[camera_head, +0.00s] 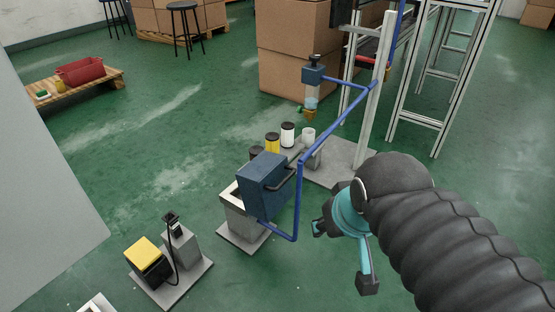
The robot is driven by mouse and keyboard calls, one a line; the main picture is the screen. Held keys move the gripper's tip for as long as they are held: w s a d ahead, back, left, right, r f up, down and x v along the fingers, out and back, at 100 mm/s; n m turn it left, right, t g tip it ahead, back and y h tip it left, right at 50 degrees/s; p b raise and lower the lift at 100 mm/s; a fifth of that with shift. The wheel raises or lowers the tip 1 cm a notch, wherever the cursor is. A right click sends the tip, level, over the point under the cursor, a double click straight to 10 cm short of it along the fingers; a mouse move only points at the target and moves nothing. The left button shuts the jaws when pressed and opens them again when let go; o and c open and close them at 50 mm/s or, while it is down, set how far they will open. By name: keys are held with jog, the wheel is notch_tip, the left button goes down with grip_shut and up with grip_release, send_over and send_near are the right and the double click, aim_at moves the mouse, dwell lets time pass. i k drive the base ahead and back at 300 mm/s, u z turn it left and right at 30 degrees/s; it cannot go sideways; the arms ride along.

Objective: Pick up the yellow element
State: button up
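A yellow cylinder (272,143) with a dark top stands in a row of small cylinders near the middle, behind the dark blue box. A yellow-topped black box (142,257) stands at the lower left. I cannot tell which of these is the yellow element. My gripper (343,257), teal with dark fingertips, is at the lower right, to the right of the dark blue box. Its fingers are spread apart and nothing shows between them. It is apart from both yellow things.
The dark blue box (263,184) and a blue tube frame (299,195) stand between my gripper and the yellow things. A white cylinder (287,135) stands beside the yellow one. A pallet (103,82) holds a red bin (80,71). Green floor is open at left.

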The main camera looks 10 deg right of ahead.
aim_at(272, 140)
jog(key=u, duration=0.9)
jog(key=i, duration=1.05)
jog(key=u, duration=0.1)
